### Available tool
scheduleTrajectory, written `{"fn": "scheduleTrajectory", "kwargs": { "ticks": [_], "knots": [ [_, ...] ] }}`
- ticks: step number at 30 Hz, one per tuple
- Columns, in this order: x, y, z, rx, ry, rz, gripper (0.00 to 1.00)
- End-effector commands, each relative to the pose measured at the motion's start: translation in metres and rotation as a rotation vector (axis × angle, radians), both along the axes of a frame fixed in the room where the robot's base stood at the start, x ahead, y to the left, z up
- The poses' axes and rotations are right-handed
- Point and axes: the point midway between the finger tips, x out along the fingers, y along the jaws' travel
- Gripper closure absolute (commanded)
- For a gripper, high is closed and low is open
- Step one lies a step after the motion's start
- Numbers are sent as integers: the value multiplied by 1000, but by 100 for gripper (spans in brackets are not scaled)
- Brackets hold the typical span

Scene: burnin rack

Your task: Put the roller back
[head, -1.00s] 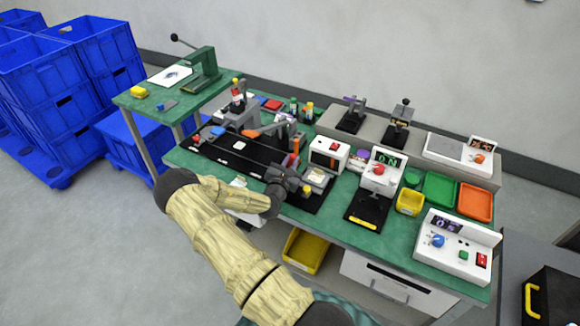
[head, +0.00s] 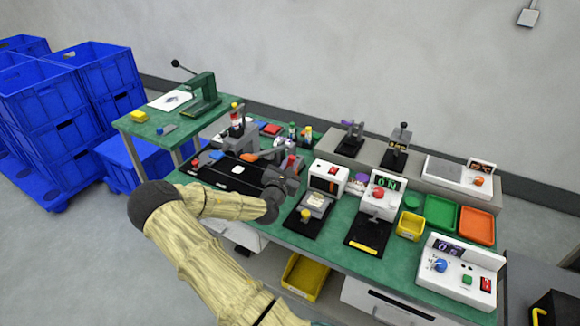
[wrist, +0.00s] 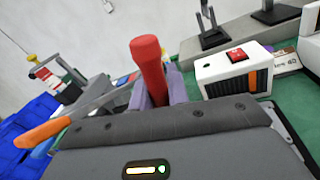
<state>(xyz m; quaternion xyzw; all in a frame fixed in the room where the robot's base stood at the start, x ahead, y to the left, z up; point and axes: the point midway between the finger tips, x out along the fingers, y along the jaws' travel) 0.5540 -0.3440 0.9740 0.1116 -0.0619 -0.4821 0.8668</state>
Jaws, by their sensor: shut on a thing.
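In the wrist view my gripper (wrist: 157,92) is shut around a red cylindrical grip, which I take to be the handle of the roller (wrist: 147,58). The grip stands up, slightly tilted, between the fingers. Its lower end and any roller head are hidden behind the gripper body. In the head view my gripper (head: 289,173) is at the right end of the black mat (head: 212,164), with the red grip (head: 291,160) showing just above it. I cannot tell whether the roller touches the mat or a holder.
An orange-handled tool (wrist: 42,132) lies left of my gripper by a grey press (head: 238,126). A white box with a red switch (head: 328,178) stands close on the right. A black fixture with a yellow knob (head: 308,214) is in front of it. Blue crates (head: 70,100) are far left.

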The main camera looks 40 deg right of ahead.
Motion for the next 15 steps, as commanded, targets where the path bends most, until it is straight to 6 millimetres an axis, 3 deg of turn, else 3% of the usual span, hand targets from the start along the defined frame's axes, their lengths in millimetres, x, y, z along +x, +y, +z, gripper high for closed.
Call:
{"fn": "scheduleTrajectory", "kwargs": {
  "ticks": [8,11,15],
  "knots": [
    [4,10,-5,-1,1,25,100],
    [11,30,-15,-1,5,77,100],
    [24,80,-38,-2,7,208,100]
  ]
}}
